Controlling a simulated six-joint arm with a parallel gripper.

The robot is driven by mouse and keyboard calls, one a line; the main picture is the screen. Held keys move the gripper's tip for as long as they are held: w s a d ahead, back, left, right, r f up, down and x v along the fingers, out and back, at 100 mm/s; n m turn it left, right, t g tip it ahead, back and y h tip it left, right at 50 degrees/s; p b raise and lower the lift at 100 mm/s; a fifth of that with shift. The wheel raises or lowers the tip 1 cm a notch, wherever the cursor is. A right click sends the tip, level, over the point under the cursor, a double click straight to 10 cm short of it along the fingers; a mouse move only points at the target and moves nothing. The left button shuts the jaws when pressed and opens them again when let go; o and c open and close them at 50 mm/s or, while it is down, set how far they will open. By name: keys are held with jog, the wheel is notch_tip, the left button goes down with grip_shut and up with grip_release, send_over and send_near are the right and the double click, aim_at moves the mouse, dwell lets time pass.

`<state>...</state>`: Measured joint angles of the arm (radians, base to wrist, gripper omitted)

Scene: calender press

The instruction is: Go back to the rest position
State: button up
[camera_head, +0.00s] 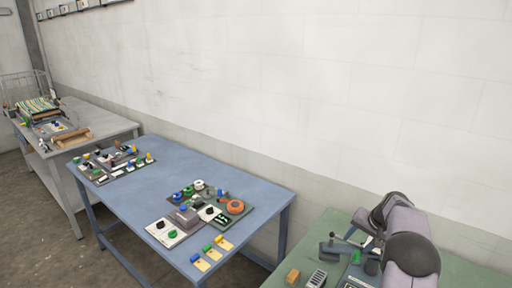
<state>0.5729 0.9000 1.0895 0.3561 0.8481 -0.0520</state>
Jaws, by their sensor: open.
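My arm, with pale links and dark joint caps, rises at the lower right over the green table (468,258). My gripper (358,242) is small and partly hidden at the end of the arm, low over the left part of this table. It is open, and I see nothing held in it. Dark grey parts (335,248) lie close by it, and I cannot tell whether they touch.
An orange-brown block (292,276) and a grey keypad-like device (317,279) lie at the green table's left. The blue table (150,200) holds panels with coloured knobs. A grey table (105,120) with a striped item (38,107) stands far left. The wall runs behind.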

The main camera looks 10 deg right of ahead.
jog(key=s+a+n+g+b, duration=0.1)
jog(key=s+a+n, duration=0.1)
jog(key=s+a, duration=0.6)
jog(key=s+a+n+g+b, duration=0.15)
jog(key=s+a, duration=0.35)
jog(key=a, duration=0.7)
jog(key=s+a+f+n, duration=0.1)
jog(key=s+a, duration=0.1)
jog(key=s, duration=0.5)
jog(key=s+a+f+n+g+b, duration=0.1)
jog(key=s+a+n, duration=0.1)
jog(key=s, duration=0.5)
jog(key=s+a+f+n+g, duration=0.1)
jog(key=s+a, duration=0.3)
jog(key=s, duration=0.3)
jog(key=shift+a+f+n+h, duration=0.25)
jog(key=shift+f+n+h, duration=0.05)
jog(key=shift+n, duration=0.05)
